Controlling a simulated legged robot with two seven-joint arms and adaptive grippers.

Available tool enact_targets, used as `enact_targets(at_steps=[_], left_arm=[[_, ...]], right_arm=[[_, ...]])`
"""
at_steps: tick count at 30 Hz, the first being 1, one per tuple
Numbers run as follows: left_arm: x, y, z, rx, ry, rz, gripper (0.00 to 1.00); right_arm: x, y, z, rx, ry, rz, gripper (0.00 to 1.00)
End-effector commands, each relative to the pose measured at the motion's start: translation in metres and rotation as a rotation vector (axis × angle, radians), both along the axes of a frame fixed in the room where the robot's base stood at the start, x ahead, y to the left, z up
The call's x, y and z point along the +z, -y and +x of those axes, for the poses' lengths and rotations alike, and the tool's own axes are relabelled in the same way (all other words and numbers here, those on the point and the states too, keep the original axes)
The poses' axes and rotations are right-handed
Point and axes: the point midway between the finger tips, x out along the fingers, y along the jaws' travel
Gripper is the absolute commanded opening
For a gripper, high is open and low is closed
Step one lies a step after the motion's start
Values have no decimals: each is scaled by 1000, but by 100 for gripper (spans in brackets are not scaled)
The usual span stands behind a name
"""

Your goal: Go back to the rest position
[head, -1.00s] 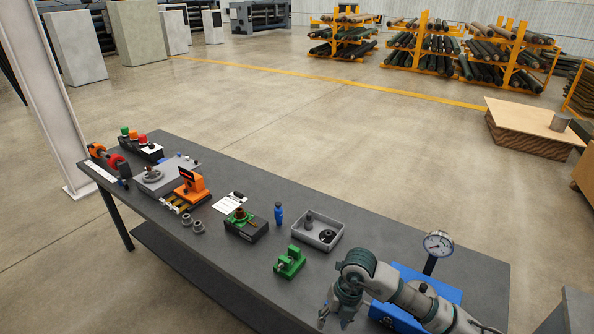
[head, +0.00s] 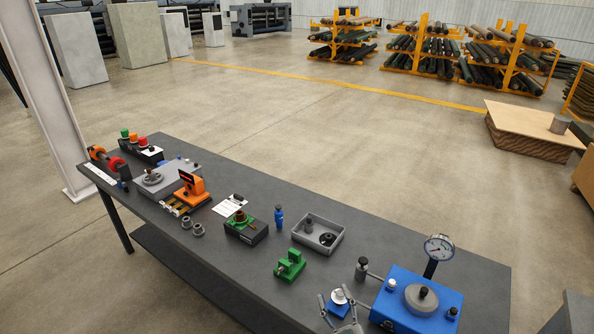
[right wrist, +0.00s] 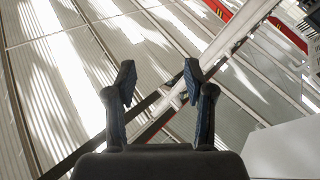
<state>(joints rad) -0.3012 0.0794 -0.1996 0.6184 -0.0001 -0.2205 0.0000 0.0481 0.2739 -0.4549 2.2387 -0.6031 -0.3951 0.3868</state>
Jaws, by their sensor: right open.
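My right gripper (head: 336,298) shows at the bottom edge of the head view, just in front of the table's near side and left of the blue fixture (head: 408,310). It is open and its fingers point up. In the right wrist view the right gripper (right wrist: 160,82) has its two blue-padded fingers apart with nothing between them. Behind them is only what looks like the ceiling with beams. My left gripper is not in view.
The dark table (head: 235,275) carries a dial gauge (head: 438,247), a green block (head: 289,265), a grey tray (head: 318,234), a blue bottle (head: 279,217) and an orange device (head: 190,190). The floor behind is open. A wooden pallet (head: 530,130) stands at the right.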

Motion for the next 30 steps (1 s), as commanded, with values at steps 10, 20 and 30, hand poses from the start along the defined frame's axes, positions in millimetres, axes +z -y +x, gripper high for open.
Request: enact_targets(at_steps=[10, 20, 30], left_arm=[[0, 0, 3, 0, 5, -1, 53], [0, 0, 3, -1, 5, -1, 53], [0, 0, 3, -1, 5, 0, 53]], right_arm=[[-219, 103, -105, -342, -964, 53, 53], [-292, 119, -232, -351, -1478, 4, 53], [-386, 117, -250, -338, -1625, -24, 53]])
